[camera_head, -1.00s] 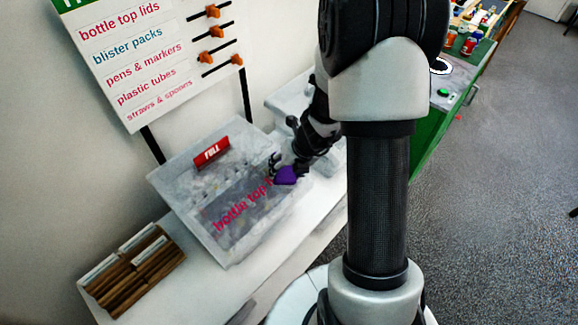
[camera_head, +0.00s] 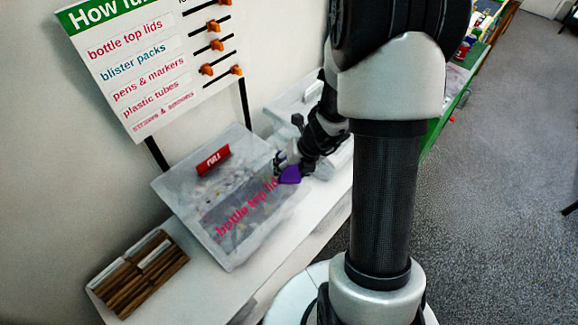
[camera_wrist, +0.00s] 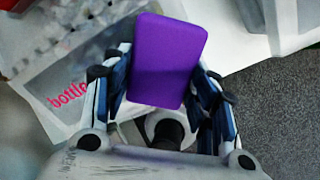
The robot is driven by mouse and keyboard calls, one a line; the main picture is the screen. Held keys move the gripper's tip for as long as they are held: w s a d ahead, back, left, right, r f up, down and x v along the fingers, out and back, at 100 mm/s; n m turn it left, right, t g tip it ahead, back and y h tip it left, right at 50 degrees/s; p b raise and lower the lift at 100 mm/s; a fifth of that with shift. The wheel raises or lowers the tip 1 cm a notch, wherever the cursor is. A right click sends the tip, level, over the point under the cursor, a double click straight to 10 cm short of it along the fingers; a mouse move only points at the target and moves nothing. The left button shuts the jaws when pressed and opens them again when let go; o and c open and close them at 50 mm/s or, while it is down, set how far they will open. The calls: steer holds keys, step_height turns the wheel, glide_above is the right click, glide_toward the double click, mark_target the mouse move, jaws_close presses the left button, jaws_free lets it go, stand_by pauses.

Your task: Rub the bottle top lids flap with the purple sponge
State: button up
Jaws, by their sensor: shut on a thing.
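The purple sponge (camera_wrist: 168,60) is clamped between the two fingers of my gripper (camera_wrist: 165,95) in the wrist view. In the head view the sponge (camera_head: 290,175) shows at the right end of the "bottle top lids" lettering, at the tip of my gripper (camera_head: 284,166). The bottle top lids flap (camera_head: 250,214) is the clear front panel of a translucent bin, with pink lettering. In the wrist view the flap (camera_wrist: 75,70) lies below and left of the sponge, and the sponge hides part of it. I cannot tell whether they touch.
A red PULL handle (camera_head: 213,160) sits on top of the bin. A wooden rack (camera_head: 138,275) stands left of it on the white counter (camera_head: 215,290). A sign board (camera_head: 140,65) with orange sliders is behind. Another translucent bin (camera_head: 290,103) stands to the right.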

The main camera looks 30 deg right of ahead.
steer(key=shift+p+v, duration=1.25)
steer(key=shift+v, duration=0.3)
steer(key=shift+f, duration=0.1)
